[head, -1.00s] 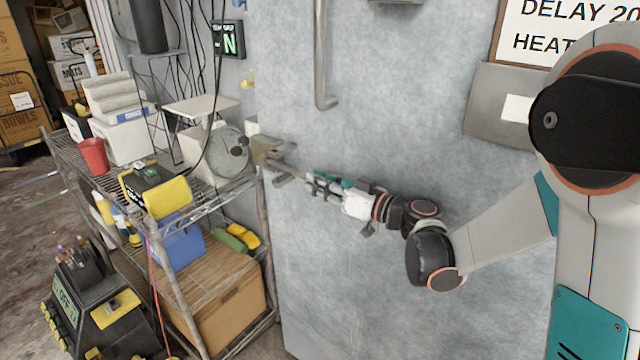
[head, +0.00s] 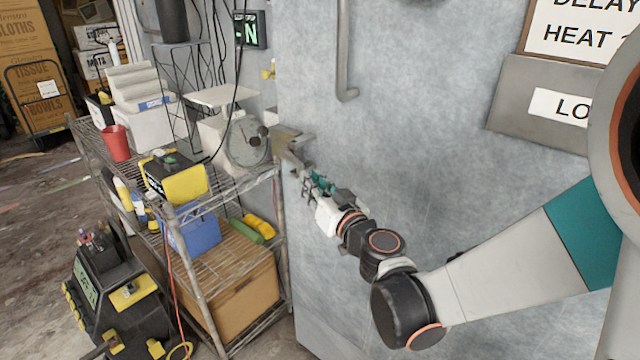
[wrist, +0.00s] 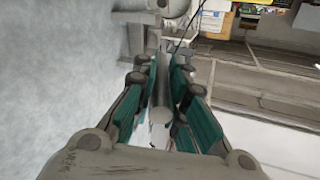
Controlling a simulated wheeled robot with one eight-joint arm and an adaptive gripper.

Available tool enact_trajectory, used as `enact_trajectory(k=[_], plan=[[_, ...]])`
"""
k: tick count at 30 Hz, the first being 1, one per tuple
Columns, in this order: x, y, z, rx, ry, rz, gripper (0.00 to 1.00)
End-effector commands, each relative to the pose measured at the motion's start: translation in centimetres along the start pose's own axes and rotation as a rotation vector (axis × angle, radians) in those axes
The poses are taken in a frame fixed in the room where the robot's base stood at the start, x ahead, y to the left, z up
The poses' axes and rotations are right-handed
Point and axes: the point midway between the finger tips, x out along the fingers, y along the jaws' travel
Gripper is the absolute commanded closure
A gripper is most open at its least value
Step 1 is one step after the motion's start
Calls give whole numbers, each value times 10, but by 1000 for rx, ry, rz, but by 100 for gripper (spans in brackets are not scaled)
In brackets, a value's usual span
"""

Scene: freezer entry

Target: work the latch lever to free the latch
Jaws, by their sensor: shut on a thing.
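The latch (head: 285,141) is a tan-grey metal fitting at the left edge of the pale freezer door (head: 420,150). Its lever is a grey bar that angles down and right from it, toward my gripper (head: 308,183). In the wrist view the lever (wrist: 163,100) runs as a round-ended bar between the two teal-padded fingers of my gripper (wrist: 163,95). The fingers are shut on it. In the head view the fingers partly hide the lever's end.
A wire shelf (head: 190,208) stands close to the left of the latch, holding a round-dialled scale (head: 247,141), a red cup (head: 116,143) and boxes. A vertical door handle (head: 343,50) is above right. The door face right of my gripper is clear.

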Motion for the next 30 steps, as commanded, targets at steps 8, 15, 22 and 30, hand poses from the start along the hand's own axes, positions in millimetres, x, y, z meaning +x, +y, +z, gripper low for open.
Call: enact_trajectory(k=[8, 15, 22, 30], plan=[[0, -2, 0, 1, 0, -2, 100], [0, -2, 0, 1, 0, -2, 65], [0, -1, 0, 0, 0, 0, 65], [-12, -1, 0, 0, 0, 1, 65]])
